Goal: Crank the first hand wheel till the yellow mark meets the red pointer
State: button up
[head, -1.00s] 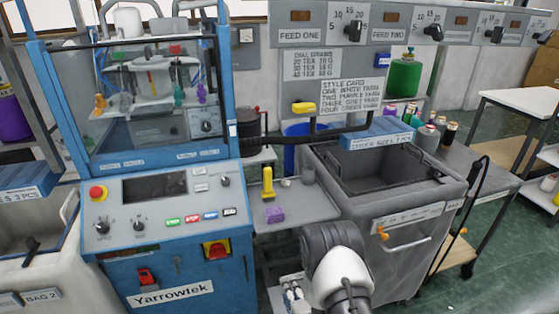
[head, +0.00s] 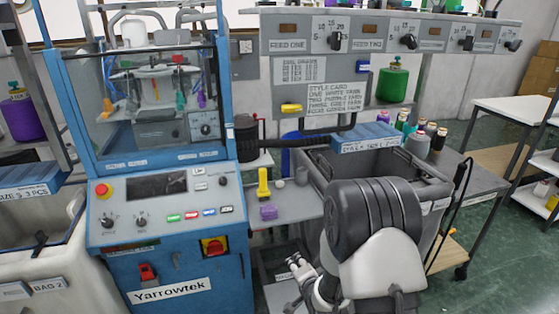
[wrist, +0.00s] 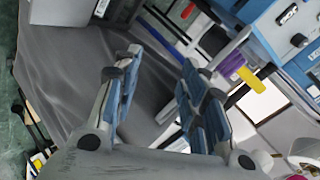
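I cannot make out a hand wheel with a yellow mark or a red pointer in either view. The blue Yarrowtek machine (head: 172,262) stands at the left in the head view, with small knobs, coloured buttons and a red-and-yellow rotary switch (head: 214,246) on its front. My gripper (wrist: 158,95) shows in the wrist view with its two blue-padded fingers well apart and nothing between them. Behind the fingers is a grey surface, with the blue machine at the upper right. In the head view my arm covers the lower middle.
A grey bin (head: 428,190) stands behind my arm. Above hang feed dials (head: 335,40) and a style card (head: 336,97). Green floor (head: 505,240) is open at the right.

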jog(key=s+d+r+n+g+h, duration=0.1)
jog(key=s+d+r+n+g, duration=0.3)
jog(key=r, duration=0.6)
jog(key=s+d+r+n+t+h, duration=0.1)
jog(key=s+d+r, duration=0.1)
jog(key=s+r, duration=0.6)
jog(key=s+d+r+n+g, duration=0.1)
jog(key=s+r+n+g, duration=0.1)
jog(key=s, duration=1)
jog(key=s+d+r+n+g, duration=0.1)
jog(key=s+r+n, duration=0.3)
jog(key=s, duration=0.8)
notch_tip(320, 180, up, 2)
jog(key=shift+r+g, duration=0.15)
jog(key=shift+g, duration=0.25)
